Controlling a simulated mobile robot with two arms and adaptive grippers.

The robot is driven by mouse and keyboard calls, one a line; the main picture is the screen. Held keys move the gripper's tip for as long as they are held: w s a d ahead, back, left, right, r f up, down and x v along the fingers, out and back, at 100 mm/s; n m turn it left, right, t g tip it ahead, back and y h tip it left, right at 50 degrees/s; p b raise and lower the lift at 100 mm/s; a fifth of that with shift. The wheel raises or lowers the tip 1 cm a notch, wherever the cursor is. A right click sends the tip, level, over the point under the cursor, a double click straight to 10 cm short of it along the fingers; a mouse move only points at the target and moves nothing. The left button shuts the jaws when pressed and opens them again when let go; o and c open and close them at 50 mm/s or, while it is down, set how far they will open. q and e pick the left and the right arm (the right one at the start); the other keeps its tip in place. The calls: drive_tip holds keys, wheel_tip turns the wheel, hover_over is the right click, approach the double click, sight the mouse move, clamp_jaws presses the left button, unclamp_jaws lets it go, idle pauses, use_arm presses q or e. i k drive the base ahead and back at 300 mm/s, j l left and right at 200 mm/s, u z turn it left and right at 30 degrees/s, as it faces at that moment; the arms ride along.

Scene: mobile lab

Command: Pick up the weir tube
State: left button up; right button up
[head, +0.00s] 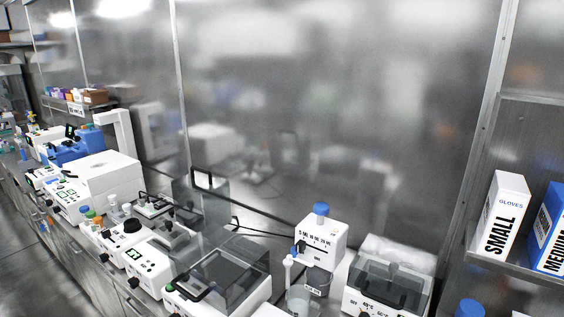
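Neither of my grippers shows in the head view. I cannot tell for certain which thing is the weir tube. A slim white upright piece (289,270) stands in front of a white box-shaped device (320,246) on the bench. A blue cap (320,208) sits on top of that device. Another blue cap (470,308) shows at the bottom edge, and what is under it is cut off. Small tubes or bottles with coloured caps (90,212) stand on a device at the left.
White lab devices crowd the bench. A clear-lidded device (225,275) is at centre, another (388,285) at right. A metal wall (340,100) rises behind. Glove boxes (497,218) stand on a right shelf (490,253). Floor (40,270) is open at lower left.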

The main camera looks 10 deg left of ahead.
sight(98, 221)
drive_tip(key=u, duration=1.55)
drive_tip(key=i+j+u, duration=0.15)
drive_tip(key=i, duration=0.25)
drive_tip(key=i+j+u, duration=0.1)
drive_tip(key=i+j, duration=0.15)
drive_tip(key=i, duration=0.2)
